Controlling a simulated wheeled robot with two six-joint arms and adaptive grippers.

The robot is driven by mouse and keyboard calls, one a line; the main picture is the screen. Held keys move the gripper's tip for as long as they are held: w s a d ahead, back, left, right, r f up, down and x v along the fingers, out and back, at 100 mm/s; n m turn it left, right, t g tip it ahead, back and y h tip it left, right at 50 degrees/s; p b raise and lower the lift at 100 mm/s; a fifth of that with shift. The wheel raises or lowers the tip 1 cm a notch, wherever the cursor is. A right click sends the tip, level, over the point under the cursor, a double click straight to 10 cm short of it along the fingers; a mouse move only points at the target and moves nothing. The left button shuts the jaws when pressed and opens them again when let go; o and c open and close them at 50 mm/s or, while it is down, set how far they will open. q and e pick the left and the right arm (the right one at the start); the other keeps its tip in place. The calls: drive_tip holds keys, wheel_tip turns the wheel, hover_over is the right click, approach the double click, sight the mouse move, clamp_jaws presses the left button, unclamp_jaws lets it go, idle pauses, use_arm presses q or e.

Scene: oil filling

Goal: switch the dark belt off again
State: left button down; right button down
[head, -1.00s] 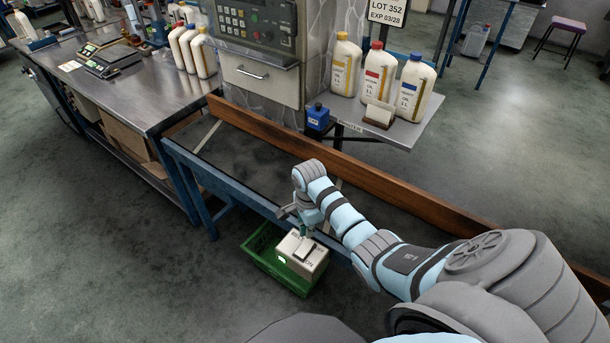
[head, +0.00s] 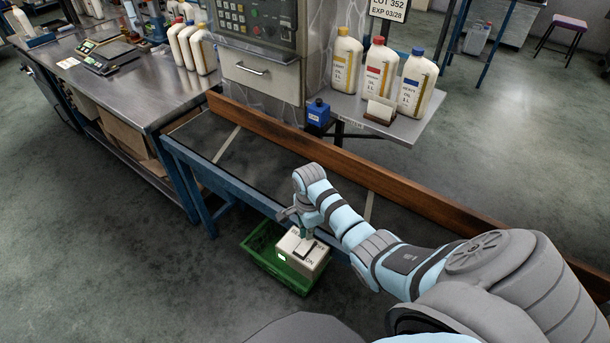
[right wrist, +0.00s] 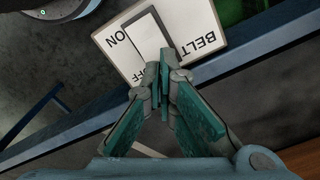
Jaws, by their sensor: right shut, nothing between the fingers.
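The belt switch box (head: 318,259) is pale, with a dark-framed rocker (head: 306,248) on top and a lit green lamp (head: 282,258) on its side. In the right wrist view the box (right wrist: 200,24) reads BELT, ON and partly OFF. My right gripper (right wrist: 165,60) is shut and empty, with its fingertips at the OFF end of the rocker (right wrist: 148,34). I cannot tell whether they touch it. In the head view the gripper (head: 302,234) is just above the box. The dark belt (head: 265,166) runs behind it. My left gripper is not in view.
The box sits at a green crate (head: 258,247) beside the blue belt frame (head: 226,182). A wooden rail (head: 290,140) lines the belt's far side. Several oil bottles (head: 378,70) stand on a shelf beyond. Floor at left is clear.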

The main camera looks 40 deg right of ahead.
drive_tip(key=shift+f+b, duration=0.7)
drive_tip(key=shift+f, duration=0.55)
idle(0.9)
wheel_tip(320, 180, up, 7)
drive_tip(key=p, duration=0.8)
drive_tip(key=shift+r, duration=0.2)
drive_tip(key=shift+f, duration=0.1)
